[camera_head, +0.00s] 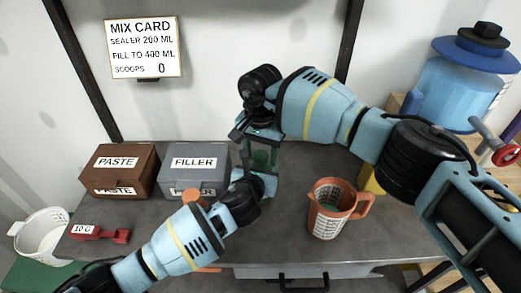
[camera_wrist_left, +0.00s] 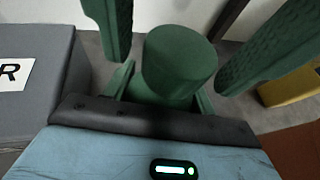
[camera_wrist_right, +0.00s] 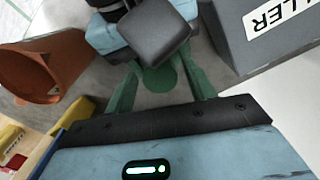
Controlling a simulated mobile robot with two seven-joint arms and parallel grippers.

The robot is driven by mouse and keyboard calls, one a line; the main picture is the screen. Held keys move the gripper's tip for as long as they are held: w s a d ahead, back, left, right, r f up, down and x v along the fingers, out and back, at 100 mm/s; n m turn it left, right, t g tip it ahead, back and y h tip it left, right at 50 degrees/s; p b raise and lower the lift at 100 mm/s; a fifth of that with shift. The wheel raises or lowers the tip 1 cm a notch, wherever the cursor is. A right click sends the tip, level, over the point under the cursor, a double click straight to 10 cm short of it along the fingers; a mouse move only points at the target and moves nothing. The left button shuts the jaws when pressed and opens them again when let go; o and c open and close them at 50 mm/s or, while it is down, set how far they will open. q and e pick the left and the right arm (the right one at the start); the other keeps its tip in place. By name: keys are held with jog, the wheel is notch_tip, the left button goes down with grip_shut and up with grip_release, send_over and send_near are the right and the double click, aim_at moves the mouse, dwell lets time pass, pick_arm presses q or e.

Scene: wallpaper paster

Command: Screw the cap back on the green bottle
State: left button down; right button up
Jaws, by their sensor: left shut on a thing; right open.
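The green bottle (camera_head: 262,157) stands upright between my two grippers, over the grey table. Its rounded green top (camera_wrist_left: 180,55) shows plain in the left wrist view; I cannot tell cap from bottle there. My left gripper (camera_head: 262,182) is shut around the bottle low down, coming from the left. My right gripper (camera_head: 262,142) points down from above with open fingers on either side of the bottle's top. In the right wrist view the top (camera_wrist_right: 160,78) lies between these fingers, with small gaps. No separate cap can be made out.
A PASTE box (camera_head: 113,170) and a FILLER box (camera_head: 194,172) stand left, close to my left gripper. An orange measuring jug (camera_head: 327,222) stands right. A blue dispenser (camera_head: 452,92) is at the back right.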

jog(key=c, duration=1)
jog(key=shift+m, duration=1.7)
jog(key=o, duration=1.1)
jog(key=shift+r, duration=2.3)
